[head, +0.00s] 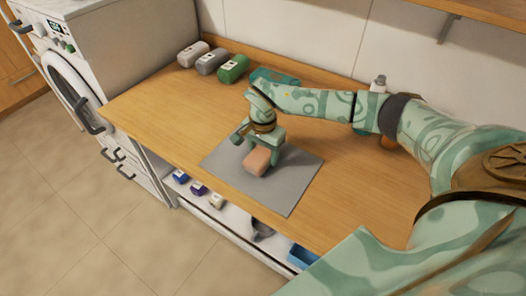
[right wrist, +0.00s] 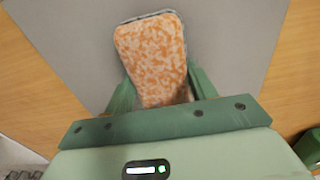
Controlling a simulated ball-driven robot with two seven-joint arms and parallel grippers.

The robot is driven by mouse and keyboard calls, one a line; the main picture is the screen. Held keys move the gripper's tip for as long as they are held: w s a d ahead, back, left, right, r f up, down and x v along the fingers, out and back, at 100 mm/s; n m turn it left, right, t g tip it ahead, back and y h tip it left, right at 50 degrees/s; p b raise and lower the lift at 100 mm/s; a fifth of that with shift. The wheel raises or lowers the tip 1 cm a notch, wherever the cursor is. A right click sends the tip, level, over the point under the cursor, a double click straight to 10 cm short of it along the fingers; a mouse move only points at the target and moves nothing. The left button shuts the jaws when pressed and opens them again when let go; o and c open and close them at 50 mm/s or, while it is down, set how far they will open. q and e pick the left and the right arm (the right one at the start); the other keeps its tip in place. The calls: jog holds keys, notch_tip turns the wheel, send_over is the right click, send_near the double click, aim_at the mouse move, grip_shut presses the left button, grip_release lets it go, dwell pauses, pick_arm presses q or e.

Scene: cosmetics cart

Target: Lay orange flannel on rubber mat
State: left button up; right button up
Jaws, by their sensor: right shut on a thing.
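The orange flannel (head: 257,161) is a small folded block with a mottled orange and white face. It is at the grey rubber mat (head: 290,190) on the wooden counter, and I cannot tell whether it touches the mat. My right gripper (head: 262,146) reaches down over the mat and is shut on the flannel. In the right wrist view the flannel (right wrist: 151,60) sits between the green fingers, with the mat (right wrist: 225,40) behind it. My left gripper is not in view.
A white bottle (head: 378,84) stands behind my right arm. A shelf below holds several small items. The counter's left part is clear.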

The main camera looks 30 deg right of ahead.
aim_at(263, 151)
jog(key=shift+f, duration=0.1)
jog(key=o, duration=0.9)
notch_tip(263, 151, up, 12)
jog(key=shift+r+p, duration=0.15)
jog(key=shift+p, duration=0.75)
